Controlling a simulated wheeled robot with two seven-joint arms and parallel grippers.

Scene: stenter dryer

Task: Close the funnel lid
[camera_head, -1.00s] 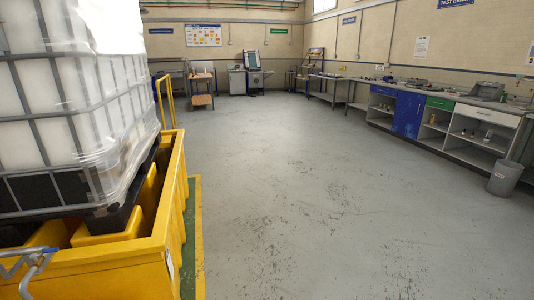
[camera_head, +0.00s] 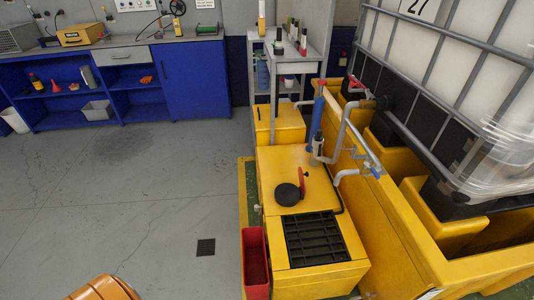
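The funnel (camera_head: 287,194) looks like a small round black piece on top of a yellow cabinet-like unit (camera_head: 285,165), right of the middle in the head view.
A black grate (camera_head: 316,238) and red bin (camera_head: 255,262) are near the funnel. Grey pipes (camera_head: 345,135) and a caged white tank (camera_head: 450,70) stand right. A blue workbench (camera_head: 190,80) is behind. The grey floor at left is mostly clear; an unidentified orange shape (camera_head: 105,289) cuts the bottom edge.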

